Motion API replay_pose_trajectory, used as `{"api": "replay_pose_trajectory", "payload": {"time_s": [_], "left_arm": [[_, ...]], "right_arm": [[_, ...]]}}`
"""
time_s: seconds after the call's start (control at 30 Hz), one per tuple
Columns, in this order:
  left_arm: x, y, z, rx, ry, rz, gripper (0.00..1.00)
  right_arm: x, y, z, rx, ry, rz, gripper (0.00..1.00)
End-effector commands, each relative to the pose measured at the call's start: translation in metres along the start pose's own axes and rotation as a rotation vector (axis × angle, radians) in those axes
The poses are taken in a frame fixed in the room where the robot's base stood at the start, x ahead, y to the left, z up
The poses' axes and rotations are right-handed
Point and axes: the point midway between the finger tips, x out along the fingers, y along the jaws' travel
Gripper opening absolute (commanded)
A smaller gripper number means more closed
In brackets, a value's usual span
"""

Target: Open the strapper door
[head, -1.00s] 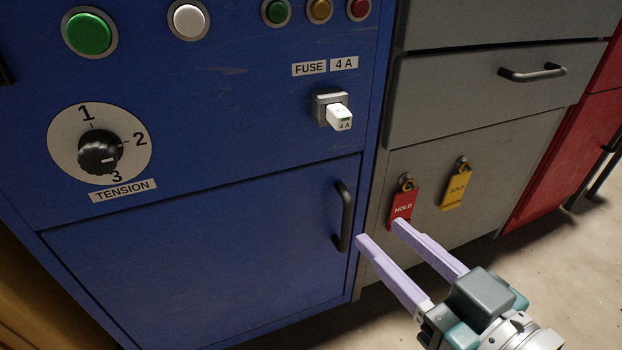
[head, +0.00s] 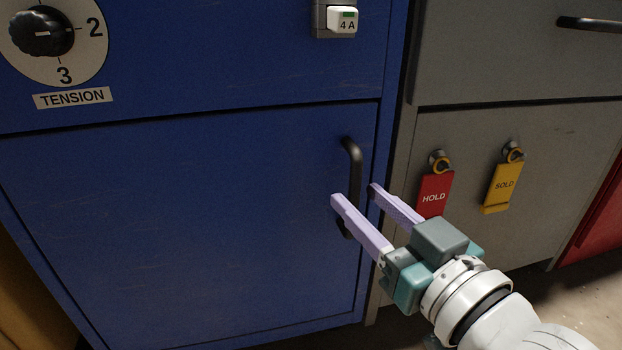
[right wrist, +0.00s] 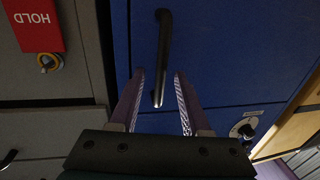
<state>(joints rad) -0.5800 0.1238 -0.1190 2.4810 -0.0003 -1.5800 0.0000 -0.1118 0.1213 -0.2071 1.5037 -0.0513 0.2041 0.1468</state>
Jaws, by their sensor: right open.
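The blue strapper door (head: 190,220) is shut in the lower part of the blue cabinet. Its black upright bar handle (head: 353,165) is near the door's right edge. My right gripper (head: 354,193) is open, with one lilac finger on each side of the handle in the head view, hiding part of it. In the right wrist view the handle (right wrist: 163,50) runs down the picture, and its end lies in line with the gap between the open fingers (right wrist: 159,76). Whether the fingers touch the handle I cannot tell. My left gripper is not in view.
A red HOLD tag (head: 434,194) and a yellow SOLD tag (head: 502,186) hang on the grey cabinet (head: 560,130) just right of my right gripper. Above the door are the tension dial (head: 40,32) and the 4 A fuse (head: 342,20). Bare floor shows at the lower right.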

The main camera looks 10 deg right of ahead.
Motion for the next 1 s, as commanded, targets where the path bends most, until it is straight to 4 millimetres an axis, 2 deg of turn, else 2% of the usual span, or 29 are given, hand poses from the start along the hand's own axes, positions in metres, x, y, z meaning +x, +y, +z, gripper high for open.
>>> {"api": "replay_pose_trajectory", "payload": {"time_s": [0.1,0.37,0.8,1.0], "left_arm": [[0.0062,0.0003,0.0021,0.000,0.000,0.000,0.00],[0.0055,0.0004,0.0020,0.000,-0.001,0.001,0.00],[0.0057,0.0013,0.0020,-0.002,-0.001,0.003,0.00],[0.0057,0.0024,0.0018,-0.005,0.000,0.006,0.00]], "right_arm": [[0.0084,-0.0003,0.0010,0.000,0.001,0.000,0.47],[0.0100,-0.0003,-0.0005,0.001,-0.001,0.000,0.47],[0.0097,-0.0001,-0.0002,0.001,-0.001,0.000,0.00],[0.0096,-0.0001,-0.0001,0.001,-0.001,0.000,0.00]]}}
